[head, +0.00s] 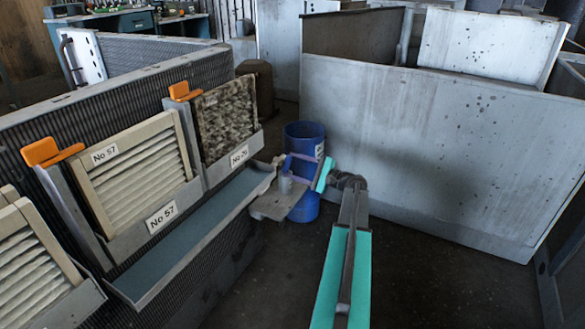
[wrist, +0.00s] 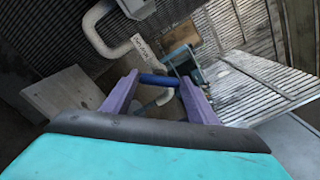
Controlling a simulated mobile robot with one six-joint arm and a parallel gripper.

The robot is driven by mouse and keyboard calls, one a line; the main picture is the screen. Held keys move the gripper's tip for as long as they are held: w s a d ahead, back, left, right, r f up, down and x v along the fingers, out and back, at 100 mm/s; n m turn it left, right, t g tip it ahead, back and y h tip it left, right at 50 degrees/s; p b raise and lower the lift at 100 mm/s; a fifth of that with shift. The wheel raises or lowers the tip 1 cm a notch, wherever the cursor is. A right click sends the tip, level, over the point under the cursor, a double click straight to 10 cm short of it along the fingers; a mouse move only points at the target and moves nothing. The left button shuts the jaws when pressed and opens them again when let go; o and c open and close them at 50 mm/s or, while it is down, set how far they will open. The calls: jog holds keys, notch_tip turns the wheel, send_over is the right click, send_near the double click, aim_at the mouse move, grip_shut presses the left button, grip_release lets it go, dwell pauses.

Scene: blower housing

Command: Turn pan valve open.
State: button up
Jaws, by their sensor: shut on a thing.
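The pan valve's blue lever (wrist: 158,79) shows in the wrist view between the two purple fingers of my gripper (wrist: 159,82). My gripper is shut on it, and the fingers hide the lever's ends. A pale curved pipe (wrist: 152,103) shows just below the lever. In the head view my gripper (head: 289,168) is at the far end of the long blue-grey pan (head: 190,232), beside a grey bracket (head: 270,204). The lever itself is too small to make out there.
Framed filters (head: 135,170) with orange clips (head: 45,151) line the housing on the left. A blue drum (head: 305,137) stands just behind my gripper. A large grey panel (head: 430,145) stands at the right. The floor at the lower right is clear.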

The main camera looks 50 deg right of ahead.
jog(key=n, duration=0.3)
jog(key=n+b, duration=0.1)
jog(key=shift+s+a+f+n, duration=0.1)
jog(key=shift+a+f+n, duration=0.1)
jog(key=shift+f+n, duration=0.1)
jog(key=shift+n+b, duration=0.75)
jog(key=shift+n, duration=0.95)
jog(key=o, duration=1)
jog(key=shift+o, duration=0.2)
jog(key=shift+d+r, duration=0.1)
jog(key=shift+p+v, duration=0.35)
jog(key=shift+v, duration=0.5)
jog(key=p+v, duration=0.4)
jog(key=v, duration=0.8)
